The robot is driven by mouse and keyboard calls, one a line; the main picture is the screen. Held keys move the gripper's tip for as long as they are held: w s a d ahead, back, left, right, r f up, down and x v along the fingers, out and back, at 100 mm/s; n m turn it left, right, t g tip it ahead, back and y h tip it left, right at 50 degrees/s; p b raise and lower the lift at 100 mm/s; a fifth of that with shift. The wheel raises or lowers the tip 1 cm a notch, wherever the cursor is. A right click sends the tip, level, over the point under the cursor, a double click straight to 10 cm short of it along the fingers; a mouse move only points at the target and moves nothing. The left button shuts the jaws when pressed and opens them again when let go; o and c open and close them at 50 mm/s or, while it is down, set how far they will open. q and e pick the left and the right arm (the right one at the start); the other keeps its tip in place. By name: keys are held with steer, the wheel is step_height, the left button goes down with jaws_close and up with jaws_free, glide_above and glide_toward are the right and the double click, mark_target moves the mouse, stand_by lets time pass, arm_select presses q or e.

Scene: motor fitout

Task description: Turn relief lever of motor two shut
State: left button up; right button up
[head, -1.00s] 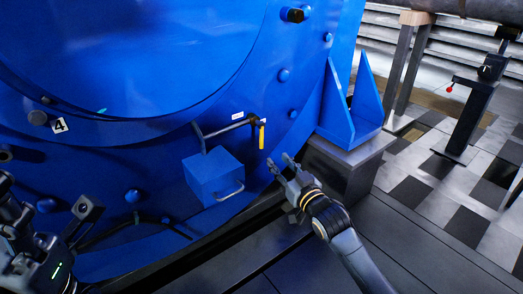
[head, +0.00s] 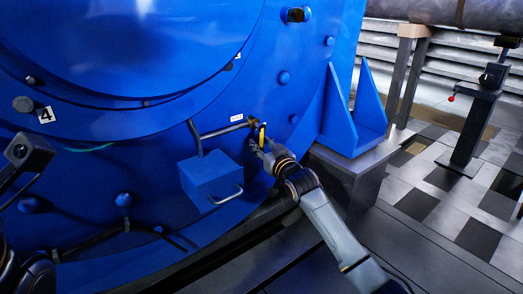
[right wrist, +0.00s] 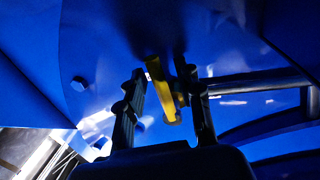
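The relief lever (head: 262,135) is a yellow handle hanging down from a dark valve (head: 253,121) at the end of a thin pipe on the blue motor. My right gripper (head: 264,150) is at the lever's lower part. In the right wrist view, the yellow lever (right wrist: 158,85) lies between the two spread fingers of my right gripper (right wrist: 163,75). A gap shows beside the lever, so the fingers look open around it. Part of my left gripper (head: 28,155) shows at the left edge, and its fingers cannot be made out clearly.
A blue box (head: 211,178) with a metal handle sits left of my right gripper, below the pipe (head: 222,131). A blue bracket (head: 352,125) stands on a grey block to the right.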

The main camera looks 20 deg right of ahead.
steer(key=shift+w, duration=0.15)
steer(key=shift+c, duration=0.2)
jaws_close()
